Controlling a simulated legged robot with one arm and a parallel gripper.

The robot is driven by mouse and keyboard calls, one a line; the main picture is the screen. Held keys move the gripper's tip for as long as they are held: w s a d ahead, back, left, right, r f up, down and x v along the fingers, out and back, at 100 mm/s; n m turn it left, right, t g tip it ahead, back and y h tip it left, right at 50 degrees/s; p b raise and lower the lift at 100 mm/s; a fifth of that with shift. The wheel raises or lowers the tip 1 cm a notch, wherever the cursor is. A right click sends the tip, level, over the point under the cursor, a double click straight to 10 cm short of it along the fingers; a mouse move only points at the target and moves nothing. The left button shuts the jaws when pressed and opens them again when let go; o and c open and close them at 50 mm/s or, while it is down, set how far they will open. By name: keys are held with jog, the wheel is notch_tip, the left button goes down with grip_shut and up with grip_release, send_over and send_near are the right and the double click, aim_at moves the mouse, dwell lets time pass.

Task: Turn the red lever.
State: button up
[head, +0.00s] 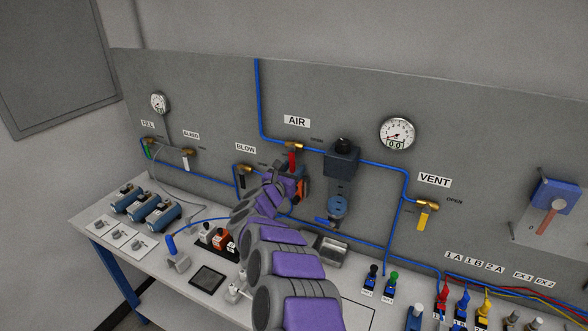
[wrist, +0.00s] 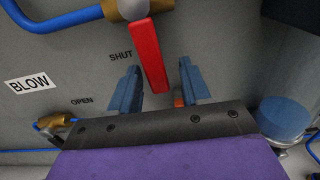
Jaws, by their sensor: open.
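The red lever (head: 292,158) hangs straight down from a brass valve under the AIR label in the head view. In the wrist view the red lever (wrist: 149,52) hangs from the pipe beside the word SHUT. My gripper (wrist: 157,74) is open below and around the lever's lower end, one blue finger on each side. The lever's tip shows between the fingers, with a gap on both sides; depth is hard to judge. In the head view my gripper (head: 290,186) is just below the lever, its fingertips partly hidden by my wrist.
A BLOW valve (head: 244,176) with a dark lever is to the left, and a blue-grey regulator (head: 341,162) is close on the right. A yellow VENT lever (head: 423,216) and a blue box with a reddish handle (head: 550,215) are farther right. Blue tubing (head: 258,100) runs along the panel.

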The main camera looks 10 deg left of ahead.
jog(key=shift+w+a+f, duration=0.1)
jog(key=shift+w+a, duration=0.25)
jog(key=shift+a, duration=0.5)
jog(key=shift+w+d, duration=0.1)
jog(key=shift+d, duration=0.75)
jog(key=shift+c, duration=0.2)
jog(key=shift+d, duration=0.2)
jog(key=shift+c, duration=0.7)
jog(key=shift+a, duration=0.65)
grip_shut()
jog(key=shift+d, duration=0.2)
